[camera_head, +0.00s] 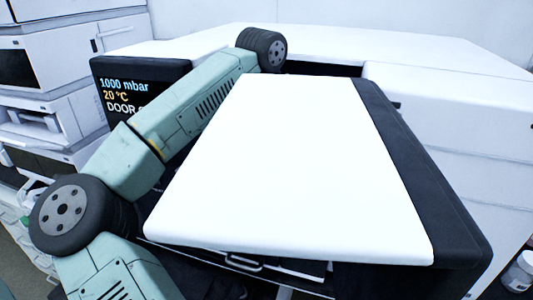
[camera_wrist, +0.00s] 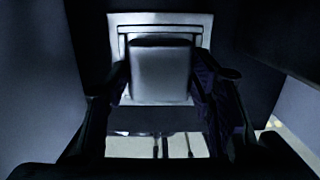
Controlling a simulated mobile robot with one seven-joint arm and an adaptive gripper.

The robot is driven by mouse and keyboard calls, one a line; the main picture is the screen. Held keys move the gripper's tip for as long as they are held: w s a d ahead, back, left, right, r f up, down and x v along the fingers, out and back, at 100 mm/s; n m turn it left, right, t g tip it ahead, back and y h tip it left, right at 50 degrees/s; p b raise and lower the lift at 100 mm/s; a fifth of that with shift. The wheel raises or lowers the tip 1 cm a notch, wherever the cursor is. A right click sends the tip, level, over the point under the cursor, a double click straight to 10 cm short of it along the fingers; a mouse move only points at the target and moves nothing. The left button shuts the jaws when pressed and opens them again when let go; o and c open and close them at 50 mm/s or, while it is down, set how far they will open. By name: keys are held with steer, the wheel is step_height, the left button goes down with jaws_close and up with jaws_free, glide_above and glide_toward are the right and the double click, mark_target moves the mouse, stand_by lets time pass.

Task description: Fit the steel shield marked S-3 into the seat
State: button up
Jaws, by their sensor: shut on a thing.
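In the wrist view, a grey metal plate (camera_wrist: 160,76) stands upright between the two dark fingers of my gripper (camera_wrist: 161,84). It looks like the steel shield, but no S-3 mark can be read on it. My gripper is shut on it. Just beyond its upper edge is a pale rectangular frame (camera_wrist: 160,18), which may be the seat. I cannot tell whether the plate touches this frame. In the head view my gripper, the plate and the frame are hidden behind the large white door panel.
The white panel (camera_head: 280,170) with a black edge stands open in front of the instrument. A display (camera_head: 122,95) reads 1000 mbar, 20 °C and a partly covered DOOR line. In the wrist view, dark walls (camera_wrist: 88,45) flank my gripper closely. Stacked instruments (camera_head: 65,70) stand at left.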

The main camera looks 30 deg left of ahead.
steer(key=shift+f+b, duration=0.3)
steer(key=shift+f, duration=0.05)
stand_by(0.4)
steer(key=o, duration=1.4)
steer(key=r, duration=0.4)
steer(key=s+r, duration=0.1)
steer(key=r, duration=0.7)
steer(key=shift+s+d, duration=0.25)
